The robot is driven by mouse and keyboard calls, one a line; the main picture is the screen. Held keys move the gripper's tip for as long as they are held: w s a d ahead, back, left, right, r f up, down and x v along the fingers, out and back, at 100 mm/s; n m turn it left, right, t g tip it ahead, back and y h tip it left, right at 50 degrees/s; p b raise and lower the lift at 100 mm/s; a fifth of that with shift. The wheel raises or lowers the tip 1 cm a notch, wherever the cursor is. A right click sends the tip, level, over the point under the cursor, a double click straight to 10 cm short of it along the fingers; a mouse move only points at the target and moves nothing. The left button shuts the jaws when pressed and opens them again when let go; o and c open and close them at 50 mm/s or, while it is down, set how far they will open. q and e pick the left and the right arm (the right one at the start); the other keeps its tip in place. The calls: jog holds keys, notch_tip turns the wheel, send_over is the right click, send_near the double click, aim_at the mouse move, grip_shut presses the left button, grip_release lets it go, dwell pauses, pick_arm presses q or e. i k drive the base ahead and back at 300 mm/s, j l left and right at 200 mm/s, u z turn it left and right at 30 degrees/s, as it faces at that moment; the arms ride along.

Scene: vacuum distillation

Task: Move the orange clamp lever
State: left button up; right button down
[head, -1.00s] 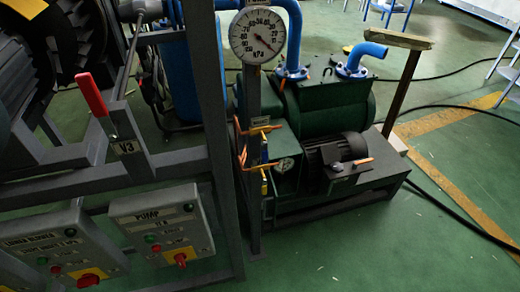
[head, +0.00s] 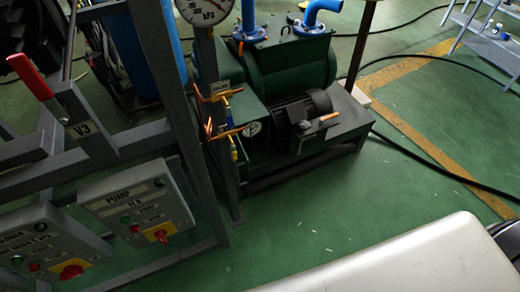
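Two orange lever-like handles show at the post beside the green pump, an upper one (head: 213,96) and a lower one (head: 226,133). Both stick out sideways near a thin upright pipe with yellow parts. A short orange piece (head: 330,116) also lies at the dark motor of the pump. I cannot tell from this view which of these is the clamp lever. Neither of my grippers is in view.
The green pump (head: 290,65) stands on a dark base. Left are a grey frame (head: 175,90), a red-handled V3 valve lever (head: 30,77) and a PUMP control box (head: 140,205).

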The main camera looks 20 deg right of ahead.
aim_at(321, 121)
jog(key=i+l, duration=0.15)
jog(key=l, duration=0.2)
jog(key=i+l, duration=0.15)
jog(key=l, duration=0.15)
jog(key=i+l+u, duration=0.1)
jog(key=l, duration=0.25)
jog(key=i+l, duration=0.2)
jog(key=l, duration=0.15)
